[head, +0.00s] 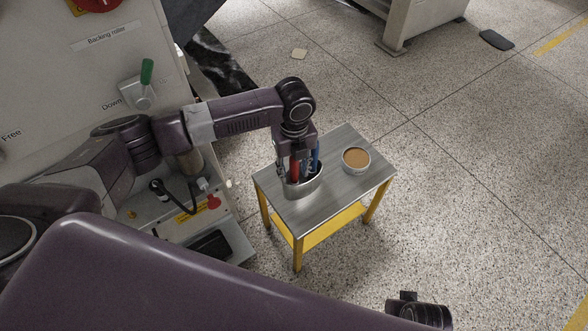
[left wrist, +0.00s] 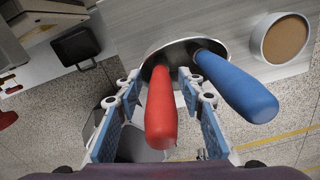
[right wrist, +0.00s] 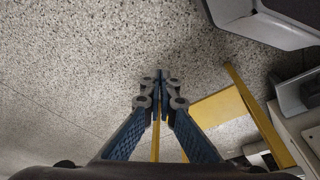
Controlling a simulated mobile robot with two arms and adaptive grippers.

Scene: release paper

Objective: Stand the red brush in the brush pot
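The red brush (head: 295,170) stands in the metal brush pot (head: 306,190), handle up; its lower end is hidden inside. In the left wrist view the red handle (left wrist: 160,115) rises between the fingers of my left gripper (left wrist: 158,78), with a gap visible on each side. My left gripper (head: 298,163) points down over the pot and is open around the handle. The pot's rim (left wrist: 215,43) shows behind it. My right gripper (right wrist: 161,78) is away from the pot, over the floor, with its fingertips together and nothing seen between them.
A blue brush (left wrist: 238,88) leans in the same pot, close to the left gripper's right finger. A round tin with brown contents (head: 356,161) stands on the small grey-topped table (head: 340,195) with yellow legs. A machine panel (head: 85,70) is at the left.

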